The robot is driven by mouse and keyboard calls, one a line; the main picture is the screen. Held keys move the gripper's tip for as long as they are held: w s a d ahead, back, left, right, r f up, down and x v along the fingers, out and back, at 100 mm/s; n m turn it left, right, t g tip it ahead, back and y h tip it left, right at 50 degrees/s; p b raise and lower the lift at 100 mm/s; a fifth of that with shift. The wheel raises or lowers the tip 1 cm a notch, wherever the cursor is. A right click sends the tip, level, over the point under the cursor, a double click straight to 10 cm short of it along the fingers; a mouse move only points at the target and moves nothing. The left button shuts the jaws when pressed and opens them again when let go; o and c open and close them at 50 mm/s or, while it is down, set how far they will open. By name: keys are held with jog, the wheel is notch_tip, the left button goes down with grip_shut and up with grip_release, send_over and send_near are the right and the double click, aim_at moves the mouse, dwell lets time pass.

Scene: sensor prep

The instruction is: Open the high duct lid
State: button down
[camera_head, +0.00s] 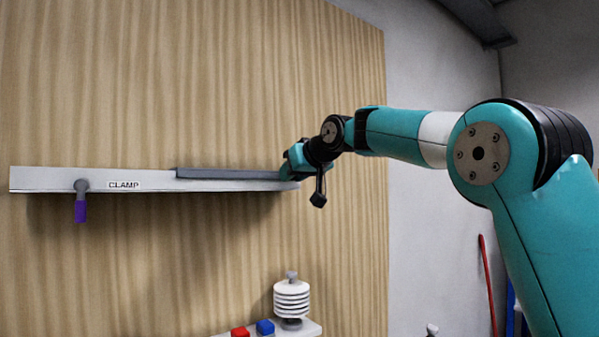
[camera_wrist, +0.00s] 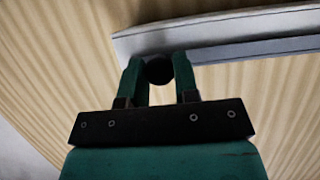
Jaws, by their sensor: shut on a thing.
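The high duct (camera_head: 50,180) is a long pale bar on the wood-panelled wall, with a CLAMP label and a grey lever with a purple grip (camera_head: 81,207) hanging down. A darker grey strip, which looks like the lid (camera_head: 225,174), lies along the right part of its top edge. My gripper (camera_head: 290,168) is at the duct's right end. In the wrist view my gripper (camera_wrist: 158,75) is shut on a dark round knob (camera_wrist: 158,70) between its fingers, beside the pale duct edge (camera_wrist: 215,32). What the knob joins is hidden.
Below, a small white shelf (camera_head: 310,328) holds a white ribbed insulator (camera_head: 291,300), a red block (camera_head: 240,332) and a blue block (camera_head: 265,328). A red rod (camera_head: 490,290) leans at the right. The wall between duct and shelf is clear.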

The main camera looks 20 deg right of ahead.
jog(key=c, duration=0.9)
grip_release()
jog(key=shift+o, duration=0.2)
jog(key=shift+s, duration=0.1)
jog(key=b+v, duration=0.4)
jog(key=v, duration=1.3)
